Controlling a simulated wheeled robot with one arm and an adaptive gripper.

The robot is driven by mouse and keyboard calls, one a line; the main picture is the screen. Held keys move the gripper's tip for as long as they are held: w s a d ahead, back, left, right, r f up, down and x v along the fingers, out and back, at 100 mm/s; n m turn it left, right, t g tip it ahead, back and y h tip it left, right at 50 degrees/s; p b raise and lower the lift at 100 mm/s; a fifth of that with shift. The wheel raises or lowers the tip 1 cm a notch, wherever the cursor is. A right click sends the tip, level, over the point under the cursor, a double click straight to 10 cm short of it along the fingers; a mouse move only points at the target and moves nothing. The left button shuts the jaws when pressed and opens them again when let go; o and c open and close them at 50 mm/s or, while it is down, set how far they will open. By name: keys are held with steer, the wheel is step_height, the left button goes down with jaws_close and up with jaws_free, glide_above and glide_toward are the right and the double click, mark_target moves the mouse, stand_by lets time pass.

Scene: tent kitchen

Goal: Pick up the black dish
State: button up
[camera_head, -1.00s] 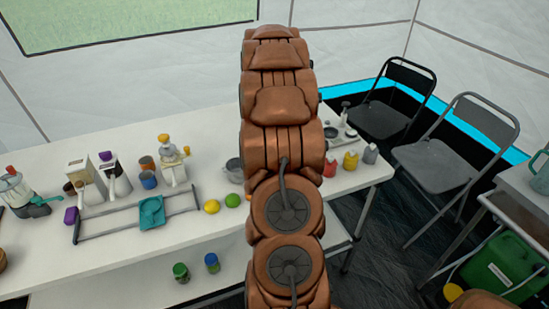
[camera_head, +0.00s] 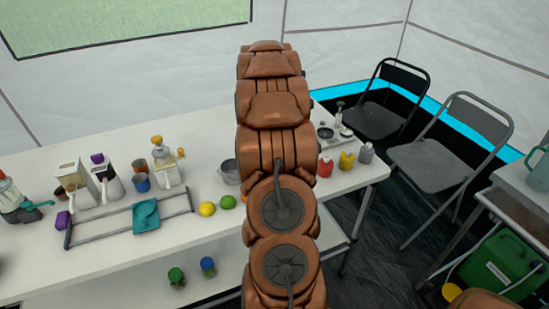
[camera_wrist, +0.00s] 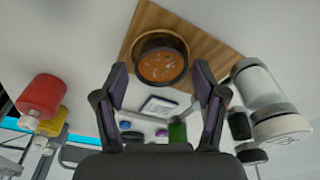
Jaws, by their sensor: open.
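The black dish (camera_wrist: 163,44) shows in the wrist view as a round dark bowl with brown, speckled contents. It sits on a wooden board (camera_wrist: 208,45). My gripper (camera_wrist: 160,72) is open, with one finger on each side of the dish in the picture and nothing held. I cannot tell how far the fingertips are from the dish. In the head view my arm covers the middle of the table, and I cannot make out this dish or my gripper there.
A white-lidded jar (camera_wrist: 272,105) is right of the board in the wrist view; a red bottle (camera_wrist: 41,95) and yellow bottle (camera_wrist: 48,122) are left. The white table (camera_head: 210,172) holds a grey pot (camera_head: 230,172), fruit and a teal cloth (camera_head: 146,215). Folding chairs (camera_head: 432,165) stand right.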

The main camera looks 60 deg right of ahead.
steer(key=c, duration=0.7)
step_height(320, 180, up, 9)
steer(key=p, duration=0.1)
stand_by(0.7)
